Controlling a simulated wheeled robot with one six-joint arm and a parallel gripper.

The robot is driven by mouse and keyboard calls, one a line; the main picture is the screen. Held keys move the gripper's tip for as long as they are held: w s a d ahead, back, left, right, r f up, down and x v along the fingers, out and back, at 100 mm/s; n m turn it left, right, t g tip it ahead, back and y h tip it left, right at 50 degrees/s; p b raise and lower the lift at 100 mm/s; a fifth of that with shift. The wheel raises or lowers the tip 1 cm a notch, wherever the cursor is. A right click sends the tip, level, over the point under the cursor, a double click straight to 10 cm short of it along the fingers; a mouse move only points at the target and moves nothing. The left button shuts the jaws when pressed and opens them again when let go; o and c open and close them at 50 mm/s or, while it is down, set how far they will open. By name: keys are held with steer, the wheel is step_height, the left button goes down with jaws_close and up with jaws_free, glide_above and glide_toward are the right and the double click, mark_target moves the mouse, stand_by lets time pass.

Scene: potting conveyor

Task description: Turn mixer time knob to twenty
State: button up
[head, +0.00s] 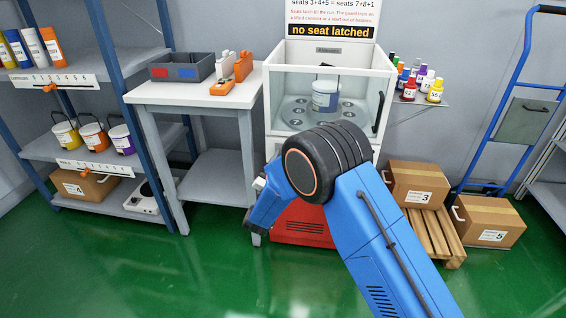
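The mixer is a white cabinet (268,110) with a clear window on a red lower body (300,238). Inside, a white and blue pail (325,96) stands on a grey plate with numbered seats (290,111). A sign above reads "no seat latched" (331,31). I cannot make out a time knob; my blue arm covers much of the mixer's front. My gripper (258,185) is partly seen at the left of the arm, in front of the mixer's left side. It is too small to tell whether it is open or shut.
A white table (190,95) with a grey bin (182,68) and orange tools (242,66) stands left of the mixer. Shelves with pails are far left. Boxes (418,184) on a pallet (438,238) and a blue hand truck (508,100) stand right. Green floor in front is clear.

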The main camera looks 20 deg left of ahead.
steer(key=v, duration=1.7)
steer(key=shift+s, duration=0.2)
steer(key=shift+f, duration=0.1)
steer(key=shift+w, duration=0.1)
